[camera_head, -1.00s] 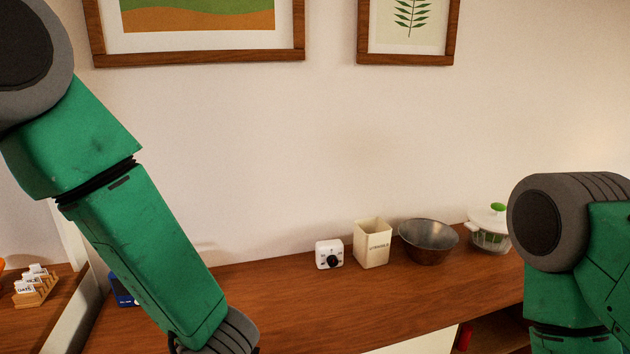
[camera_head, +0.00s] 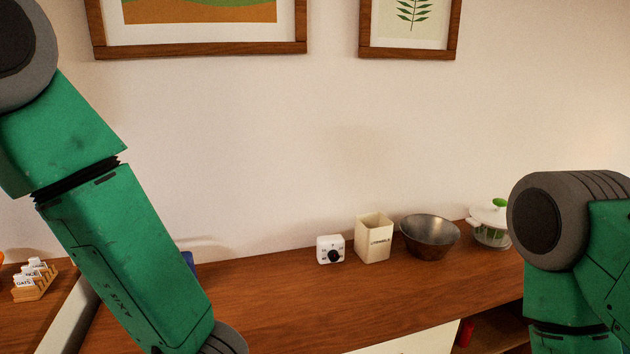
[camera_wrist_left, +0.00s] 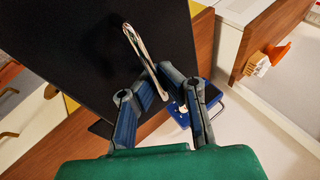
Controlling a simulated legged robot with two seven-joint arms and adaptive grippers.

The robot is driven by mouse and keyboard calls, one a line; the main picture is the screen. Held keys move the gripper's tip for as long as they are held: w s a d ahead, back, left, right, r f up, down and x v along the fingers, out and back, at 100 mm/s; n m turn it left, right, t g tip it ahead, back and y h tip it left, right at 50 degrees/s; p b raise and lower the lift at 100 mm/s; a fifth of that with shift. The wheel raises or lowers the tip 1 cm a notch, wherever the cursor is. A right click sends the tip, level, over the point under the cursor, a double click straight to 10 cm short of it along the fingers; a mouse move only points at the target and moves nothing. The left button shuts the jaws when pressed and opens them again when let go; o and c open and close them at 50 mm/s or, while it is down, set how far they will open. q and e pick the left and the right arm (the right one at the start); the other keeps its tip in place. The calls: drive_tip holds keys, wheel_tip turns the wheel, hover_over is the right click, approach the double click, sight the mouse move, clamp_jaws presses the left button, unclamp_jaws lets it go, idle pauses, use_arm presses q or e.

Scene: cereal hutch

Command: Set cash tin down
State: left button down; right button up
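The cash tin (camera_wrist_left: 75,45) appears as a large black flat-topped box in the left wrist view, with a bright metal handle (camera_wrist_left: 139,50) on its top. My left gripper (camera_wrist_left: 172,80) is at the near end of this handle, its fingers drawn together around it. The fingers partly hide the contact. The tin's underside is hidden, so I cannot tell whether it touches a surface. In the head view, the tin and left gripper are below the frame, under my left arm. My right gripper is out of view.
A blue object (camera_wrist_left: 209,102) is just beyond my fingers. The counter (camera_head: 275,300) carries a white timer (camera_head: 330,249), utensil holder (camera_head: 374,239), metal bowl (camera_head: 430,236) and white-lidded spinner (camera_head: 490,225). A small labelled rack (camera_head: 35,281) stands left. The counter's middle is clear.

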use_arm(q)
drive_tip(key=shift+a+f+b, duration=0.2)
drive_tip(key=shift+f+b, duration=0.45)
drive_tip(key=shift+f, duration=0.2)
wheel_tip(320, 180, down, 8)
drive_tip(key=b, duration=0.7)
drive_tip(key=shift+d+r+b, duration=0.1)
drive_tip(key=shift+d+b, duration=0.05)
drive_tip(key=shift+b, duration=0.25)
